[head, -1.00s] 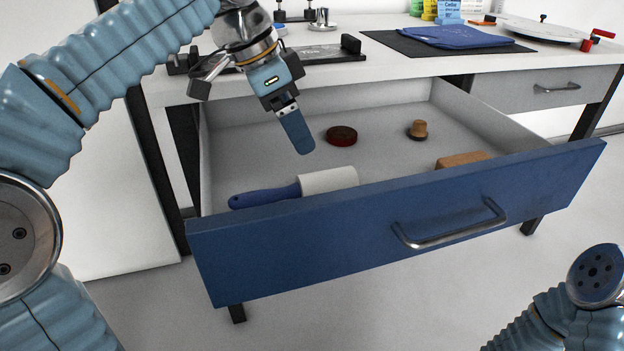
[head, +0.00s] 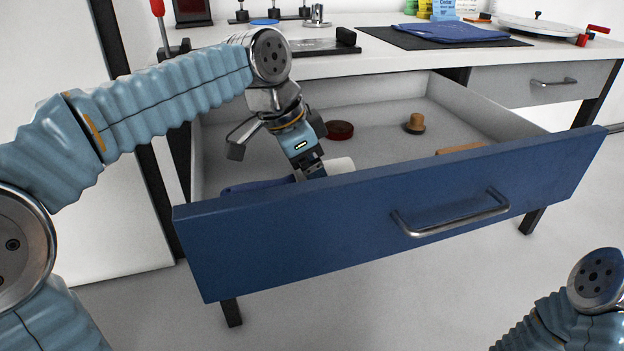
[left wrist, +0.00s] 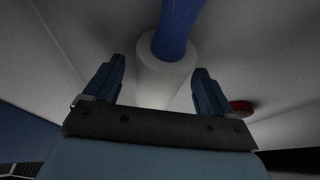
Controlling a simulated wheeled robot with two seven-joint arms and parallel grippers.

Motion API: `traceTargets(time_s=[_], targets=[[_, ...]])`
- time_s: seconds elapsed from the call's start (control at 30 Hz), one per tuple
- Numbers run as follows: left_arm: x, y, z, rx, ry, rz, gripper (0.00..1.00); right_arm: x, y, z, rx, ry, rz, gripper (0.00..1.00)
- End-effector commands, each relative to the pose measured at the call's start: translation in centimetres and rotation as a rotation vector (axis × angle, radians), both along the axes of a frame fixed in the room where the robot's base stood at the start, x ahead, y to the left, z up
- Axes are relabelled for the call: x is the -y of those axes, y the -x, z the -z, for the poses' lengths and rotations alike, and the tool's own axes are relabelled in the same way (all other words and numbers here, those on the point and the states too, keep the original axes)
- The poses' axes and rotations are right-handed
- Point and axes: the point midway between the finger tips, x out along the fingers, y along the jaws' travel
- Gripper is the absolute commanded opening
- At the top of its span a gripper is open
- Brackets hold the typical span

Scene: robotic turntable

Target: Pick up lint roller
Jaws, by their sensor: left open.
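The lint roller lies in the open drawer, close behind its blue front. Its white roller (head: 341,166) and blue handle (head: 250,185) show in the head view, partly hidden by my gripper and the drawer front. My left gripper (head: 312,172) is down in the drawer at the roller, near where it meets the handle. In the left wrist view the gripper (left wrist: 158,66) is open, with one finger on each side of the white roller (left wrist: 158,85). The blue handle (left wrist: 177,28) runs away at the top. Contact with the fingers cannot be told. My right gripper is out of view.
The drawer front (head: 400,215) with its metal handle stands close in front of the gripper. A dark red disc (head: 340,131), a brown knobbed piece (head: 414,124) and a tan block (head: 460,149) lie elsewhere in the drawer. The worktop (head: 400,63) overhangs behind.

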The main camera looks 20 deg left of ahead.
Motion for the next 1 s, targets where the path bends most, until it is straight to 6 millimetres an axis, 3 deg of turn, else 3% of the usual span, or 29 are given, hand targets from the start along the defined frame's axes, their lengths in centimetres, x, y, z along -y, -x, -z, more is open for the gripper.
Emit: traceTargets(time_s=[0.07,0.47,0.73,1.0], targets=[[0.0,0.0,0.0,0.000,0.000,0.000,0.80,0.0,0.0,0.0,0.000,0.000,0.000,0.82],[0.0,0.0,-0.1,0.001,0.001,0.000,0.19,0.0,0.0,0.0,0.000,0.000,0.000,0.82],[0.0,0.0,-0.8,0.002,0.001,0.001,0.17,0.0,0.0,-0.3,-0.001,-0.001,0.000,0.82],[0.0,-0.1,-6.5,0.003,0.002,0.001,0.17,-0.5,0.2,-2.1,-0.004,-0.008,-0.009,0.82]])
